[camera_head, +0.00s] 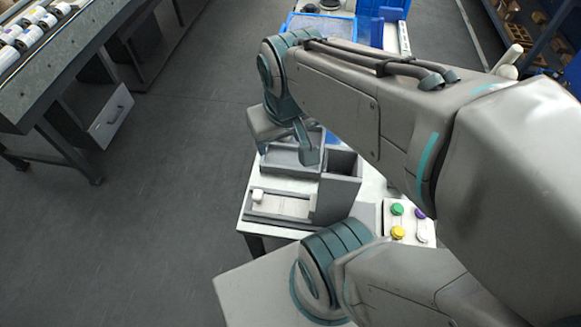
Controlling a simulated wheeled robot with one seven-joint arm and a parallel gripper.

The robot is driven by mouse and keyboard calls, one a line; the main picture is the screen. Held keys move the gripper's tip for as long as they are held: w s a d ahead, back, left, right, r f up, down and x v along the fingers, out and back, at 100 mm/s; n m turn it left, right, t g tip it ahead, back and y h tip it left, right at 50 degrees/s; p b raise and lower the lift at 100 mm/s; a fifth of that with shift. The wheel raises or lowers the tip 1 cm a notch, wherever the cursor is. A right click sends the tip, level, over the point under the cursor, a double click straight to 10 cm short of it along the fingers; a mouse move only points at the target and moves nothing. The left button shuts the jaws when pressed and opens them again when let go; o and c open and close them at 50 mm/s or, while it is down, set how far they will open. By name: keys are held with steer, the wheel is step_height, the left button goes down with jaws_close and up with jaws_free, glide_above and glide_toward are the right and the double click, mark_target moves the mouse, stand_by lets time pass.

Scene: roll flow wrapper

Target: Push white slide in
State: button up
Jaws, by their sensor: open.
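The white slide (280,205) lies in a low grey tray (275,219) at the front left of a grey fixture on the white table. A small white knob (257,195) stands at the slide's left end. The grey box part (341,180) of the fixture rises to the right of the slide. My gripper (285,150) hangs over the back part of the fixture, behind and above the slide. Its fingers are apart and I see nothing between them. Whether a fingertip touches the fixture I cannot tell. My arm hides what lies right of and behind the fixture.
A button panel (390,217) with green, purple, yellow and white buttons stands right of the fixture. A blue bin (322,22) is at the back. At the left, a bench (70,55) holds several rolls. The floor between is clear.

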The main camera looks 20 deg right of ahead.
steer(key=shift+c, duration=0.8)
steer(key=n+g+h+p, duration=0.2)
steer(key=n+g, duration=0.2)
steer(key=n, duration=0.2)
glide_above(257, 194)
step_height(257, 194, down, 6)
steer(key=w+a+f+n+g+h, duration=0.1)
steer(key=w+a+f+n+h, duration=0.15)
steer(key=a+f+n, duration=0.4)
steer(key=shift+m+g+y, duration=0.3)
steer(key=shift+m+y, duration=0.05)
steer(key=shift+m, duration=0.3)
steer(key=x, duration=1)
steer(key=w+x, duration=0.1)
steer(key=x, duration=0.5)
steer(key=shift+w+d+p, duration=0.1)
steer(key=shift+d+p, duration=0.3)
